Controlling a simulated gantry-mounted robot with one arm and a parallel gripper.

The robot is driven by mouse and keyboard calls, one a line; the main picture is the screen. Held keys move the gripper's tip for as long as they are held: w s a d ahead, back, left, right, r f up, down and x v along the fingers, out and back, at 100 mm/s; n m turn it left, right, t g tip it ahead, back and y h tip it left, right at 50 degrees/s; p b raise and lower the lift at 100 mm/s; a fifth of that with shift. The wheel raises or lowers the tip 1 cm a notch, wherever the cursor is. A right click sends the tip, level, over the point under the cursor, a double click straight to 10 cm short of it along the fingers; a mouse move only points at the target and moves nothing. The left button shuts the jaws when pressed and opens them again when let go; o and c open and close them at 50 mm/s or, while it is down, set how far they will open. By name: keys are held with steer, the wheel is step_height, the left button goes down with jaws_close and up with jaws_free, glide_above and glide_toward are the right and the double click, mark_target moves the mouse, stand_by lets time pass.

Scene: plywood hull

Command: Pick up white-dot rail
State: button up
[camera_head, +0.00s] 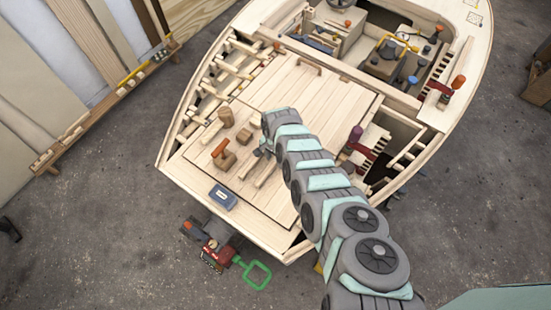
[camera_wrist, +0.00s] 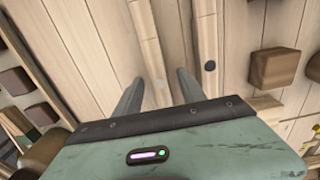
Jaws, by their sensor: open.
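The white-dot rail (camera_wrist: 147,40) is a pale wooden strip with a small whitish dot, lying on the planked deck in the wrist view. My gripper (camera_wrist: 160,76) is open, with one finger on each side of this rail near the dot. I cannot tell whether the fingers touch it. The rail's near end is hidden behind the gripper body. A second pale rail (camera_wrist: 207,30) with a black dot lies to the right, outside the right finger. In the head view my gripper (camera_head: 262,151) is low over the deck by two pale strips; their dots are too small to make out.
Wooden blocks (camera_head: 244,136) and an orange-handled tool (camera_head: 220,148) stand on the deck left of my gripper. A blue box (camera_head: 222,196) lies at the deck's near edge. Slatted hull openings (camera_head: 400,133) flank the deck. The deck's far part (camera_head: 300,90) is clear.

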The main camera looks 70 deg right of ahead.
jaws_close()
stand_by(0.3)
stand_by(0.3)
